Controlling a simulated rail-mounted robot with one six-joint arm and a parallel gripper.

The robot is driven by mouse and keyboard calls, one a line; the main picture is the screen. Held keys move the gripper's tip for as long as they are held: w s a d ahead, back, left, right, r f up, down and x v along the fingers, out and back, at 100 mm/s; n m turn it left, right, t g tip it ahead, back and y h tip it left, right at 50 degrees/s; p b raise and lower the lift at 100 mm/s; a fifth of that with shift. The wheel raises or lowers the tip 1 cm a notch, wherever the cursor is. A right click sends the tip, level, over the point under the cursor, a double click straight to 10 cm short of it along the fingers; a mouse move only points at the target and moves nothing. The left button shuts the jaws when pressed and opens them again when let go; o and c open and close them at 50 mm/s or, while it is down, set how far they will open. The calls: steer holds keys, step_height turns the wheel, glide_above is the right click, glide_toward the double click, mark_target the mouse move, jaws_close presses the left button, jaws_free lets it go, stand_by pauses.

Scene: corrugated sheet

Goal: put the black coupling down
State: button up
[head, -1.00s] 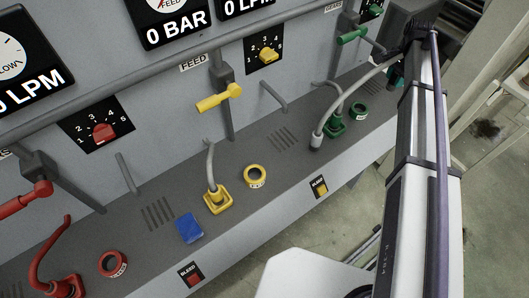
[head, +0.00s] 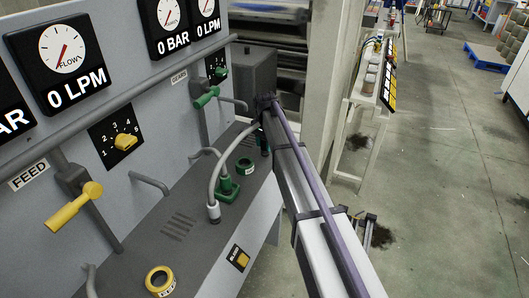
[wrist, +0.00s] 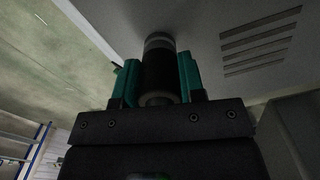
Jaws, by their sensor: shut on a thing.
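The black coupling (wrist: 161,76) is a dark cylinder with a grey band at its far end, in the wrist view. My gripper (wrist: 158,88) is shut on it, with a green finger pad on each side. The band lies close against the grey surface; I cannot tell whether it touches. In the head view my gripper (head: 265,141) is at the far end of the ledge, by the green ring (head: 245,166). The coupling is mostly hidden there by my gripper and arm.
A grey hose (head: 218,172) arches to the ledge beside a green socket (head: 225,190). A yellow ring (head: 160,280) lies nearer on the ledge. A green-handled lever (head: 206,97) and a dark box (head: 250,80) stand behind. Open floor lies right.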

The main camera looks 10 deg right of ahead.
steer(key=shift+r, duration=0.1)
steer(key=shift+c, duration=0.4)
steer(key=shift+f, duration=0.3)
steer(key=o, duration=1.1)
steer(key=shift+r, duration=0.1)
step_height(320, 180, up, 13)
steer(key=p, duration=1.2)
steer(key=shift+p, duration=0.4)
steer(key=shift+f, duration=0.25)
